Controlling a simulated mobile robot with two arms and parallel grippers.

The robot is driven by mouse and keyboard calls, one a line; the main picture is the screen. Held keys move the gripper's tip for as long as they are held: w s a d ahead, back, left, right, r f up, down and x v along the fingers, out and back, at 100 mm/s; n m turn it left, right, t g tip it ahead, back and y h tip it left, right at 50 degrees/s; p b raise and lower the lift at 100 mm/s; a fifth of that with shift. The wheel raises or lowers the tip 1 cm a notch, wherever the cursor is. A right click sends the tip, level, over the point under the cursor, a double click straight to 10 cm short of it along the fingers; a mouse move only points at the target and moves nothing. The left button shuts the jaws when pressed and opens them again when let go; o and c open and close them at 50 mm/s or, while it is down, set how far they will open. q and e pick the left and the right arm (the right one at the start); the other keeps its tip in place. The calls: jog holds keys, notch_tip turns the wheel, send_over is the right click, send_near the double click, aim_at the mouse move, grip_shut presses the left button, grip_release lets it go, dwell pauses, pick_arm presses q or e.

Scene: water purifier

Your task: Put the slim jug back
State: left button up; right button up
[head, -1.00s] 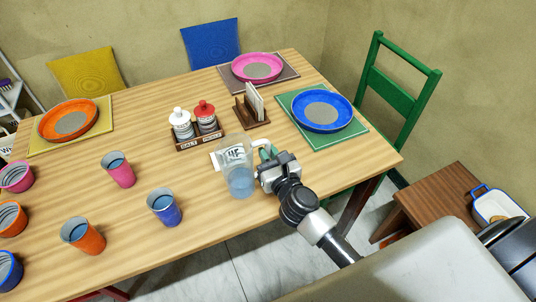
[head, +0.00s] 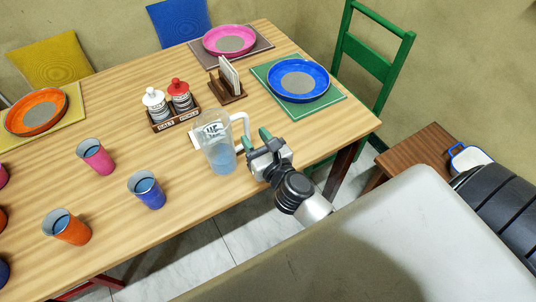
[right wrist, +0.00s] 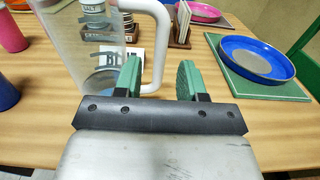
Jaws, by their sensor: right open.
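The slim jug (head: 218,155) is clear, with a white handle on its right and some water in the bottom. It stands upright near the front edge of the wooden table (head: 110,240). My right gripper (head: 256,139) is open and empty, just right of the jug. In the right wrist view, the jug (right wrist: 85,45) is cut off at upper left, and its handle shows ahead, between the two green fingers of my right gripper (right wrist: 158,75). The fingers do not grip the handle. A white lettered card (head: 196,139) is partly hidden behind the jug. My left gripper is not in view.
The salt-and-pepper rack (head: 177,117) and a napkin holder (head: 228,83) stand behind the jug. Pink (head: 96,156), blue (head: 147,190) and orange cups (head: 67,227) are to the left. A blue plate (head: 298,80) lies on a green mat. A brown stool (head: 420,155) stands at right.

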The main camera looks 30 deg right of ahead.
jog(key=s+b, duration=0.1)
jog(key=s, duration=0.6)
jog(key=shift+s+d, duration=0.15)
jog(key=shift+s, duration=0.05)
jog(key=shift+r, duration=0.1)
